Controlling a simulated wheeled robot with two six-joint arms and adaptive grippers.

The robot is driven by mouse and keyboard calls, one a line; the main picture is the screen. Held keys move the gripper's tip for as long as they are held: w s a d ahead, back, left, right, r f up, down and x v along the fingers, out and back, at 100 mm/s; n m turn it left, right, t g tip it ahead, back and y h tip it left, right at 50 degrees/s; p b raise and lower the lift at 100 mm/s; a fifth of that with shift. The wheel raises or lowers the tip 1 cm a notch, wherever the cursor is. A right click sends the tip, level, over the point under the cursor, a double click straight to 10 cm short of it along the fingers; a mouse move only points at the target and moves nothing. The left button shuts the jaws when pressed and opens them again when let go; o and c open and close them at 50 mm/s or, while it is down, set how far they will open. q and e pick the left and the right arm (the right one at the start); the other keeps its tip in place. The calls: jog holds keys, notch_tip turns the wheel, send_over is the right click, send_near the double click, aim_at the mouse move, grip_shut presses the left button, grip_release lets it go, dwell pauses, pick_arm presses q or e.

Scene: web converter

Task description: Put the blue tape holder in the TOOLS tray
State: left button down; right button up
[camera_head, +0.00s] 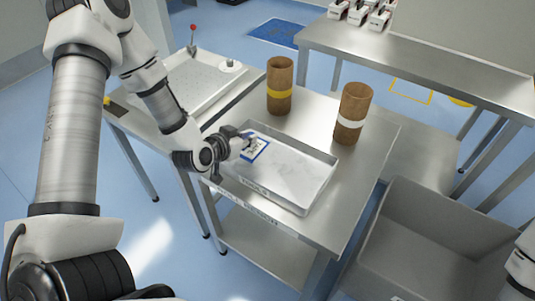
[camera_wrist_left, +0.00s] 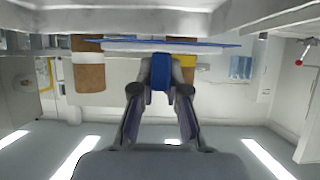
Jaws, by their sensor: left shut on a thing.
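The blue tape holder (camera_head: 254,148) is a flat piece with a blue border and a pale, dark-marked face. My left gripper (camera_head: 243,141) is shut on it, over the left end of a shallow metal tray (camera_head: 300,208). I cannot tell whether the holder touches the tray floor. In the left wrist view the fingers (camera_wrist_left: 161,78) close on a blue grip (camera_wrist_left: 161,70), with the flat blue-edged plate (camera_wrist_left: 215,44) spreading past them. The writing on the tray's front wall is too small to read. My right gripper is out of view.
Two brown rolls, one yellow-banded (camera_head: 279,88) and one white-banded (camera_head: 351,115), stand on the metal table (camera_head: 347,185) behind the tray. A grey bin (camera_head: 425,235) is at right. Another tray (camera_head: 205,80) lies at back left. Most of the near tray is bare.

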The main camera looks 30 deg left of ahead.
aim_at(249, 163)
pick_arm(q)
notch_tip(249, 163, down, 7)
jog(key=shift+s+f, duration=0.1)
jog(key=shift+s, duration=0.15)
jog(key=shift+f, duration=0.15)
jog(key=c, duration=1.2)
grip_release()
